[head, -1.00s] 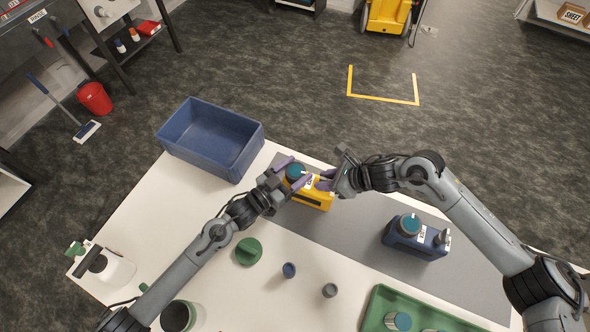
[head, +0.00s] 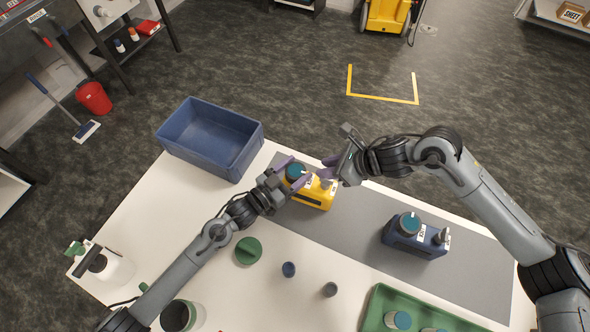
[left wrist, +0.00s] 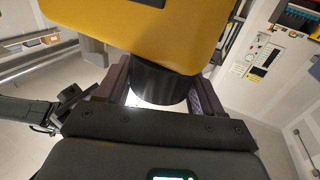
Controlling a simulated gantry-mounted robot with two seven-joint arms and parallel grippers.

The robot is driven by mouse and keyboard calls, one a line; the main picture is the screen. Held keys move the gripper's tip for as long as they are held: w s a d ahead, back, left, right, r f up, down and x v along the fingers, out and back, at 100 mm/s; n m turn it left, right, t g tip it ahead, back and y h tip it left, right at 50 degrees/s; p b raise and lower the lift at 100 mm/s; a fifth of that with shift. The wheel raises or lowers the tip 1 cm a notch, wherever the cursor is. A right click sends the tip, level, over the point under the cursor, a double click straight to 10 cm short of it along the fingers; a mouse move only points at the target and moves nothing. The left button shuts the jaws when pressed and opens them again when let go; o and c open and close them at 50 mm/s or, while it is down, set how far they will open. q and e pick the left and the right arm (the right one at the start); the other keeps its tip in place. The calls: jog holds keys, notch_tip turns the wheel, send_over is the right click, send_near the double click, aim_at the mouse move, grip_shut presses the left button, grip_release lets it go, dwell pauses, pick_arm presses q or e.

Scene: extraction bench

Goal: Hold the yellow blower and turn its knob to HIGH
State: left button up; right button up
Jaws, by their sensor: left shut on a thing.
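The yellow blower (head: 314,196) stands on the grey mat, with a round teal-topped part (head: 295,171) at its left end and a small grey knob (head: 325,184) at its right end. White labels sit near the knob, too small to read. My left gripper (head: 291,173) has its purple fingers on either side of the teal-topped part. In the left wrist view a dark cylinder (left wrist: 158,84) under the yellow body (left wrist: 140,35) is held between the fingers. My right gripper (head: 328,167) is just above and behind the knob, fingers apart, apparently empty.
A blue blower (head: 415,243) stands on the mat to the right. A blue bin (head: 250,150) is at the back left. A green lid (head: 248,251), small cups (head: 289,269) and a green tray (head: 372,310) lie towards the front.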

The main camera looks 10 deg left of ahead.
pick_arm(q)
jog(key=shift+f, duration=0.2)
jog(key=o, duration=1.4)
jog(key=shift+r, duration=0.1)
